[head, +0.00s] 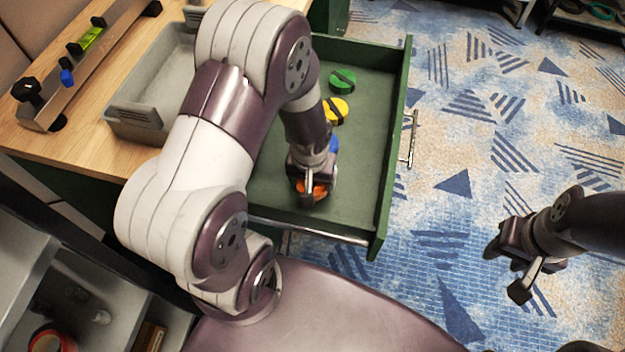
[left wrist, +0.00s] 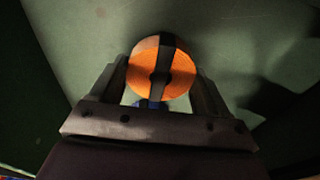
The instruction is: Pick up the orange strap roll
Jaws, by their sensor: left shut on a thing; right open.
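The orange strap roll (left wrist: 180,74) is a round orange disc with a black band across it. In the left wrist view it sits between the two fingers of my left gripper (left wrist: 160,85), which is shut on it. In the head view my left gripper (head: 310,192) is down inside the open green drawer (head: 360,165), and the orange strap roll (head: 318,190) is mostly hidden by it. I cannot tell whether the roll touches the drawer floor. My right gripper (head: 520,262) is open and empty over the carpet at the right.
In the drawer, a green roll (head: 342,80), a yellow roll (head: 336,110) and a partly hidden blue roll (head: 333,143) lie in a row beyond my gripper. A grey bin (head: 135,118) stands on the wooden worktop (head: 95,150). The drawer's right side is bare.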

